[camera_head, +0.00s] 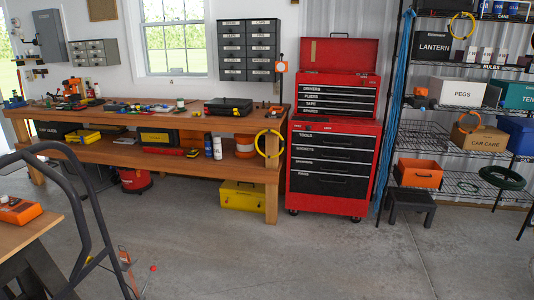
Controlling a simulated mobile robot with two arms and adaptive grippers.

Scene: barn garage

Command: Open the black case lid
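A black case (228,106) lies on the wooden workbench, toward its right end. Its lid looks shut, with small reddish or orange details along the front edge. Neither of my grippers shows in the head view, and no hand is near the case.
The workbench (150,122) holds several tools left of the case. A red tool chest (331,150) stands right of the bench. Wire shelves with boxes stand farther right. A black handle frame (85,190) and a wooden table (25,233) are at the near left. The concrete floor before the bench is mostly clear.

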